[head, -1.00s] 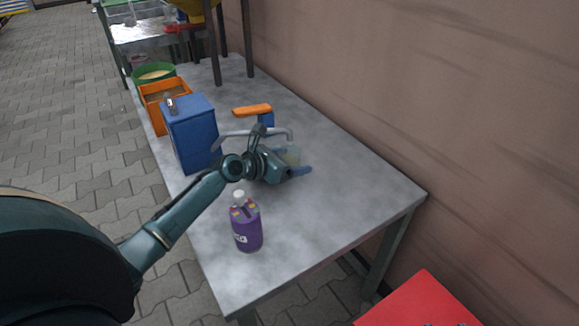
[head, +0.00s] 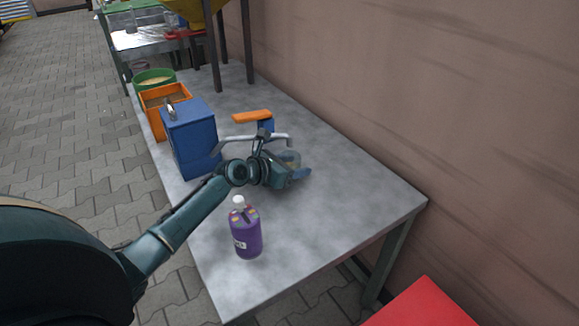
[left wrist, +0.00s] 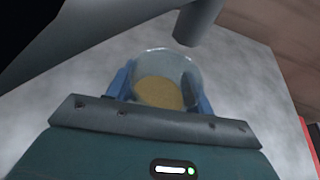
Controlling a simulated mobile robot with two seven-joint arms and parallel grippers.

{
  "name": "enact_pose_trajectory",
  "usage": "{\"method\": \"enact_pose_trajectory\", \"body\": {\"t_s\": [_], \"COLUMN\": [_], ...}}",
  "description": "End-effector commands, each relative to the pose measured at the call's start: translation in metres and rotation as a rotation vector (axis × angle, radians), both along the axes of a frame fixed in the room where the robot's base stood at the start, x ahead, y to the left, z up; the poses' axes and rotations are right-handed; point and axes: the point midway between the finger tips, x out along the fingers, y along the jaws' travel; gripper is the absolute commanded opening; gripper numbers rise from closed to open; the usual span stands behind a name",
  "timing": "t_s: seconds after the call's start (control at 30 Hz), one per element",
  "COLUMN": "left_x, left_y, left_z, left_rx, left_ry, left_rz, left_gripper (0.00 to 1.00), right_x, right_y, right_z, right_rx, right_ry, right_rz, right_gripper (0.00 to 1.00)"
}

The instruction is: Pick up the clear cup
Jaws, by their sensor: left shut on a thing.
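The clear cup (left wrist: 168,66) stands between the two blue fingers of my left gripper (left wrist: 160,92) in the left wrist view, with something yellow-brown in its bottom. In the head view the cup (head: 291,158) shows partly behind my left gripper (head: 300,170), over the grey table (head: 330,220). The left gripper is shut on the cup. I cannot tell whether the cup's base touches the table. My right gripper is not in view.
A purple bottle (head: 246,232) with a white cap stands near the table's front. A blue dispenser (head: 192,138) with a grey spout stands beside my gripper, and an orange-topped item (head: 252,116) lies behind. An orange crate (head: 152,120) is farther back. The table's right side is clear.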

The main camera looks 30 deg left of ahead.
Motion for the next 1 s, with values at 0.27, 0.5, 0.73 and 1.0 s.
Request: {"method": "enact_pose_trajectory", "body": {"t_s": [0.27, 0.5, 0.73, 1.0], "left_x": [0.000, 0.000, 0.000, 0.000], "left_y": [0.000, 0.000, 0.000, 0.000], "left_z": [0.002, 0.014, 0.036, 0.064], "left_rx": [0.000, -0.002, -0.002, -0.001], "left_ry": [0.000, -0.001, -0.003, -0.002], "left_rz": [0.000, 0.000, -0.001, 0.000], "left_gripper": [0.27, 0.26, 0.26, 0.26], "right_x": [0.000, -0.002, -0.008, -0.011], "right_y": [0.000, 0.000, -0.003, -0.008], "right_z": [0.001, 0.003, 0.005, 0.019], "right_rx": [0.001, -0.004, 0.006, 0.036], "right_ry": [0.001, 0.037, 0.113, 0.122], "right_rz": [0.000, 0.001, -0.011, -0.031], "right_gripper": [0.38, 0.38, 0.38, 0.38]}}
